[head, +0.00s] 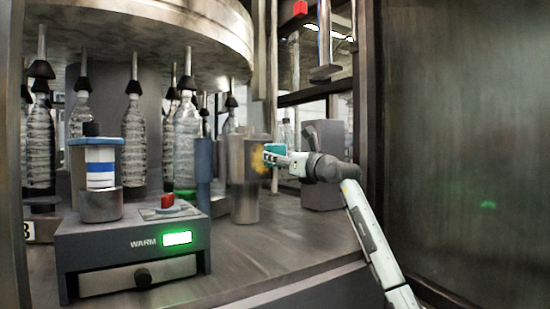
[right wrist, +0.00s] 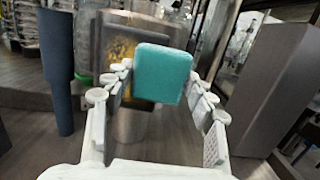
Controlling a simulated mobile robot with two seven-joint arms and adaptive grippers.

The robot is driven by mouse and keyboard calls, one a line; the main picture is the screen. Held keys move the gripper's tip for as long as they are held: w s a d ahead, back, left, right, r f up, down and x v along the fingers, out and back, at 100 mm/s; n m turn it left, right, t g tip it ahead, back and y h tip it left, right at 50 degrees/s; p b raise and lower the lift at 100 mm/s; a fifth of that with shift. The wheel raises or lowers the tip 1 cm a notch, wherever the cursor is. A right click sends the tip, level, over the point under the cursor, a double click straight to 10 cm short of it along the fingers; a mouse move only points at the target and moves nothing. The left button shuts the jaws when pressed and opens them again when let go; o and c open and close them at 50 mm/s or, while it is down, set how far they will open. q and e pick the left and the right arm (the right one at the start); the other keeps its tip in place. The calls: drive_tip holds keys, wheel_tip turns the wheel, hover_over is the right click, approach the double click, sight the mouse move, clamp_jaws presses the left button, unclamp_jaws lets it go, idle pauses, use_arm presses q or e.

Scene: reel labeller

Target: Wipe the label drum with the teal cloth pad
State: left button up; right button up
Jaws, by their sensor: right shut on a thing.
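The label drum (head: 239,180) is a grey metal cylinder standing on the machine deck, with a yellow-brown smear on its side. In the right wrist view the drum (right wrist: 112,50) stands straight ahead, with the smear partly hidden by the pad. The teal cloth pad (right wrist: 163,74) is held upright between the fingers of my right gripper (right wrist: 158,95). In the head view the pad (head: 274,153) is at the drum's right side; I cannot tell whether it touches. My right gripper (head: 284,158) is shut on the pad. My left gripper is not in view.
A blue-grey post (head: 203,175) stands just left of the drum. A grey box labelled WARM (head: 130,247) with a green display sits at the front left. A dark grey block (head: 322,165) stands behind my right wrist. Bottles (head: 134,140) hang under the carousel (head: 150,25).

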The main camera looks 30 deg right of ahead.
drive_tip(key=shift+s+a+f+b, duration=0.1)
drive_tip(key=shift+a+f+b, duration=0.2)
drive_tip(key=shift+a, duration=0.55)
drive_tip(key=shift+w+a+f+b, duration=0.1)
drive_tip(key=shift+a+f, duration=0.35)
drive_tip(key=shift+a, duration=0.45)
drive_tip(key=shift+s+a+f+b, duration=0.1)
drive_tip(key=shift+a+f+b, duration=0.2)
drive_tip(key=shift+a, duration=1.65)
drive_tip(key=shift+f, duration=0.1)
drive_tip(key=shift+d, duration=1.9)
drive_tip(key=d, duration=0.3)
drive_tip(key=shift+d+p, duration=0.3)
drive_tip(key=shift+d, duration=0.05)
